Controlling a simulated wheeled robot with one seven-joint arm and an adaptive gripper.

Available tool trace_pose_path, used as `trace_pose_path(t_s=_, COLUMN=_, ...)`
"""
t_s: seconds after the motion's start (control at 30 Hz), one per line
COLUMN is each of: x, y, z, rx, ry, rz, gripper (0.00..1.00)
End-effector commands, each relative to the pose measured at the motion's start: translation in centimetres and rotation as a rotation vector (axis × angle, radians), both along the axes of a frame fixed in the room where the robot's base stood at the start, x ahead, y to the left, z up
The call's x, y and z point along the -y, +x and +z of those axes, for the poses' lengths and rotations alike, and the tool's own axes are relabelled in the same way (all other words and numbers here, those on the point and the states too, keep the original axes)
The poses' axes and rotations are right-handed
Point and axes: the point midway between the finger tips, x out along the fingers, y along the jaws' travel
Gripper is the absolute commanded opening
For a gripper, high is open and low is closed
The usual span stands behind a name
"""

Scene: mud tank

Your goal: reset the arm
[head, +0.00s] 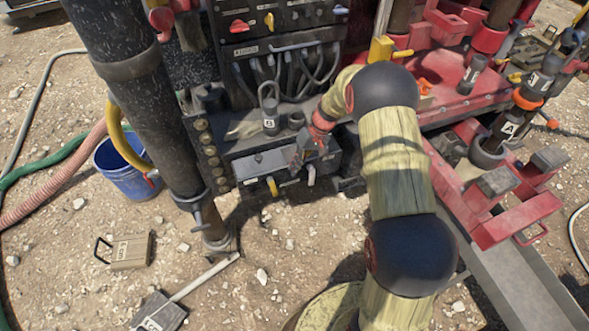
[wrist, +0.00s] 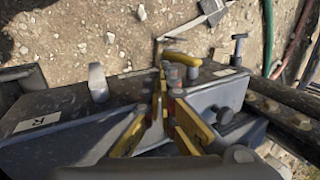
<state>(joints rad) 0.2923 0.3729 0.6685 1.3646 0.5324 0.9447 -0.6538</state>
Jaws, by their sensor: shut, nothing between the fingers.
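My arm (head: 395,160), in pale yellow sleeves with black joints, reaches up from the bottom of the head view and bends left at its top. My gripper (head: 297,160) hangs over the grey lever box (head: 248,168) and hides part of it. In the wrist view my gripper (wrist: 160,80) shows yellow fingers, shut and empty. They are close to a yellow-handled lever (wrist: 182,58) on the box; I cannot tell if they touch it. A pale lever (wrist: 97,82) stands to their left, and a dark T-shaped lever (wrist: 238,45) to their right.
A black panel (head: 285,20) with knobs and hoses stands behind the box. A thick dark post (head: 130,90) and a blue bucket (head: 125,170) are at left. Red machinery (head: 470,80) fills the right. A hammer (head: 160,312) and tan case (head: 130,251) lie on stony ground.

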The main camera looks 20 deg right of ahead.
Motion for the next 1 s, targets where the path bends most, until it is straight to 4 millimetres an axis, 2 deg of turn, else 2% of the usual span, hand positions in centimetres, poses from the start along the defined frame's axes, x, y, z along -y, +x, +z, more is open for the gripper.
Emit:
trace_pose_path(t_s=0.33, x=0.0, y=0.0, z=0.0, rx=-0.002, ry=0.000, rz=-0.005, gripper=0.00)
trace_pose_path(t_s=0.5, x=0.1, y=0.0, z=-0.1, rx=-0.030, ry=-0.006, rz=-0.061, gripper=0.00)
trace_pose_path(t_s=0.57, x=0.2, y=-1.1, z=-0.7, rx=-0.067, ry=-0.016, rz=-0.087, gripper=0.00)
trace_pose_path(t_s=0.67, x=0.2, y=-4.0, z=-1.8, rx=-0.143, ry=-0.037, rz=-0.123, gripper=0.00)
trace_pose_path(t_s=0.77, x=0.4, y=-6.3, z=-0.6, rx=-0.185, ry=-0.070, rz=-0.154, gripper=0.00)
trace_pose_path(t_s=1.0, x=0.1, y=-10.9, z=5.6, rx=-0.202, ry=-0.165, rz=-0.187, gripper=0.00)
